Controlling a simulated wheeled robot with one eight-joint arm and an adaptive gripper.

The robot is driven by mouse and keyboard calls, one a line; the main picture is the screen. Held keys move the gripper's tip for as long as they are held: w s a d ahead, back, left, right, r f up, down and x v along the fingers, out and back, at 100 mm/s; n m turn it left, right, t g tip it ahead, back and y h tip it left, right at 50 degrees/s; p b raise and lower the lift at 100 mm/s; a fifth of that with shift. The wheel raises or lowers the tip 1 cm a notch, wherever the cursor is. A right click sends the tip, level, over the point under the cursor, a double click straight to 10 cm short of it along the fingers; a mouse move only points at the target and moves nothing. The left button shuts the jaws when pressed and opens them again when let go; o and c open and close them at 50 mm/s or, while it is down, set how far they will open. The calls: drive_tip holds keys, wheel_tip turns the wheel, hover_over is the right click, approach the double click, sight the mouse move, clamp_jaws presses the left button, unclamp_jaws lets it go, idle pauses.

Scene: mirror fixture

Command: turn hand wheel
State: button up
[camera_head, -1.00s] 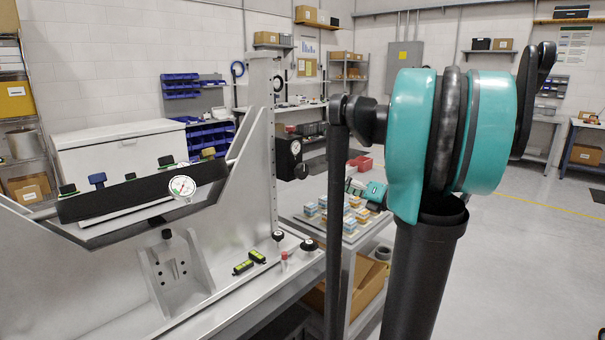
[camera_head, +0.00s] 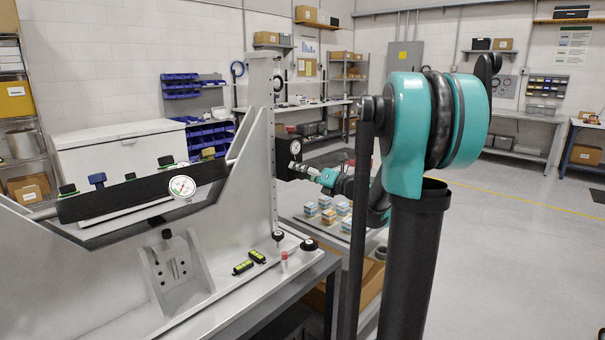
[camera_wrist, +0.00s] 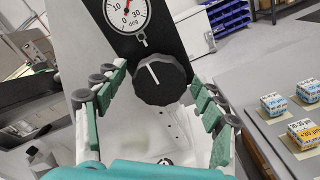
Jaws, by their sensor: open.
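The hand wheel (camera_wrist: 163,78) is a black ribbed knob with a white pointer line, on a black panel (camera_wrist: 97,10) below a round white dial (camera_wrist: 128,12) marked in degrees. My gripper (camera_wrist: 158,76) is open, with one green-and-grey finger to the lower left of the wheel and one to the lower right. The wheel shows between the fingertips; I cannot tell whether they touch it.
A grey fixture upright (camera_head: 261,150) stands left of the panel. A tilted black bar (camera_head: 140,190) with a small gauge (camera_head: 182,187) spans the fixture. Small labelled boxes (camera_head: 326,212) sit on the bench by my arm. Open floor lies to the right.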

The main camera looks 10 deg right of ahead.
drive_tip(key=shift+a, duration=0.1)
drive_tip(key=shift+c, duration=0.3)
drive_tip(key=c, duration=1.1)
drive_tip(key=shift+n, duration=0.4)
